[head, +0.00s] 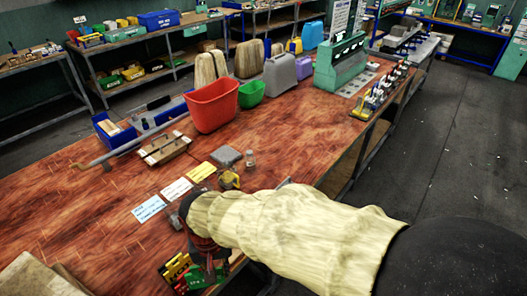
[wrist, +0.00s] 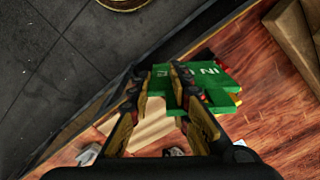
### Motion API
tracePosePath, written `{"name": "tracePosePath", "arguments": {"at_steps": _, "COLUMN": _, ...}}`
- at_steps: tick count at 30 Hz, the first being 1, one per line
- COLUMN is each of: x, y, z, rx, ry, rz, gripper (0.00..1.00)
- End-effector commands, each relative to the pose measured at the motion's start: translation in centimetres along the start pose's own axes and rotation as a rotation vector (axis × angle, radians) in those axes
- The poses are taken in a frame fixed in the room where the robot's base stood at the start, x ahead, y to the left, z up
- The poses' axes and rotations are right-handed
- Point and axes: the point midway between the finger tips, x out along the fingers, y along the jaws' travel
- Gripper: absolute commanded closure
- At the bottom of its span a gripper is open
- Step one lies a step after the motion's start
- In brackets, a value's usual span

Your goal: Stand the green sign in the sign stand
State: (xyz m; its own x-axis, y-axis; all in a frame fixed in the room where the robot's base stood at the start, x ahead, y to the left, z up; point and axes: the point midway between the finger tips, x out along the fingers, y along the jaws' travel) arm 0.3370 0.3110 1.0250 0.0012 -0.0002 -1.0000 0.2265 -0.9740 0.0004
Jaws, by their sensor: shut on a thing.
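The green sign (wrist: 221,88), with white lettering, is between the fingers of my gripper (wrist: 169,76) in the wrist view. The fingers are shut on it, and part of it sticks out to the right. In the head view the green sign (head: 205,277) shows at the table's near edge, below my gripper (head: 206,258). Red and yellow pieces (head: 177,268) are beside it at the left; they may be the sign stand, but I cannot tell. The arm's sleeve hides the table to the right of my gripper.
Flat cards (head: 149,208) lie behind my gripper on the wooden table (head: 90,225). A wooden block (head: 163,148), a red bin (head: 212,104) and a green bin (head: 251,93) are farther back. A board (head: 38,278) lies at the near left. The table's left middle is clear.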

Motion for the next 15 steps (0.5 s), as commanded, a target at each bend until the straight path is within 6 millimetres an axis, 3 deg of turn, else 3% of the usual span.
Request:
{"name": "tracePosePath", "arguments": {"at_steps": 5, "x": 1.6, "y": 3.2, "z": -5.5, "rx": -0.132, "ry": -0.004, "rz": 0.002, "gripper": 1.0}}
{"name": "tracePosePath", "arguments": {"at_steps": 8, "x": 2.7, "y": 6.0, "z": -8.4, "rx": -0.165, "ry": -0.002, "rz": 0.001, "gripper": 1.0}}
{"name": "tracePosePath", "arguments": {"at_steps": 15, "x": 6.2, "y": 15.0, "z": -13.4, "rx": -0.135, "ry": -0.004, "rz": 0.001, "gripper": 1.0}}
